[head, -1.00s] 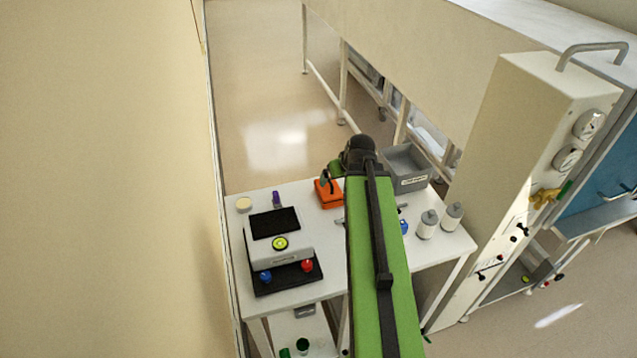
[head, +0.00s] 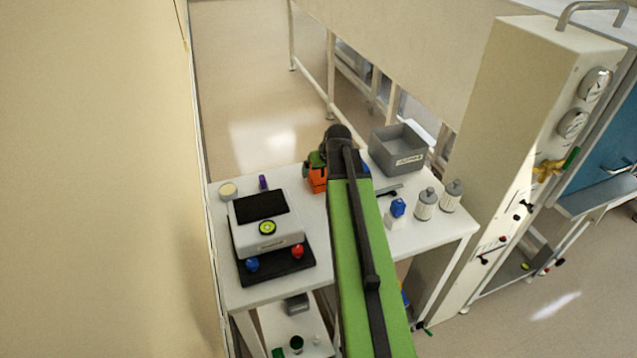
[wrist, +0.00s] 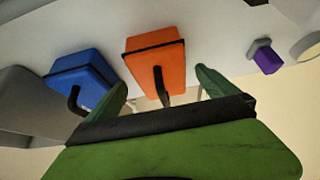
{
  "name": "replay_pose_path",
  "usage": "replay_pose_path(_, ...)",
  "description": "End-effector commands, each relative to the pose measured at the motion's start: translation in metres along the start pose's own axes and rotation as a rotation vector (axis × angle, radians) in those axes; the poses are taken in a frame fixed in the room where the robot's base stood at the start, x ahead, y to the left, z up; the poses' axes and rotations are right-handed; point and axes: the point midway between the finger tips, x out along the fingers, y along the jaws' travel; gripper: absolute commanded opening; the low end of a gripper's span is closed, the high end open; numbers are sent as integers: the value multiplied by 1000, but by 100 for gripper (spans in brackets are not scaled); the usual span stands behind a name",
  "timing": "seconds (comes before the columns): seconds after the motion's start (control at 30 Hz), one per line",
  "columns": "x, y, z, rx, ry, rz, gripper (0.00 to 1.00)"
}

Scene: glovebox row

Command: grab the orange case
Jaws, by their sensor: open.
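The orange case (head: 317,181) stands on the white table and is partly hidden behind my arm in the head view. In the wrist view the orange case (wrist: 156,66) shows a dark seam and a dark handle pointing toward my gripper. My gripper (wrist: 160,82) is open, with one green finger on each side of the handle in that picture. The case body lies beyond the fingertips. I cannot tell whether the fingers touch it. In the head view the arm covers most of my gripper.
A blue case (wrist: 80,80) with a dark handle sits just left of the orange one in the wrist view. A purple-capped item (wrist: 266,58) is at right.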

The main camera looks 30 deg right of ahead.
Motion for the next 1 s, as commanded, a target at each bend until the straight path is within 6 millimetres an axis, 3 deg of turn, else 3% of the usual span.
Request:
replay_pose_path(0.33,51,0,0,0,0,0,98)
replay_pose_path(0.6,50,0,-3,1,0,0,97)
replay_pose_path(1.0,50,0,-2,1,0,0,44)
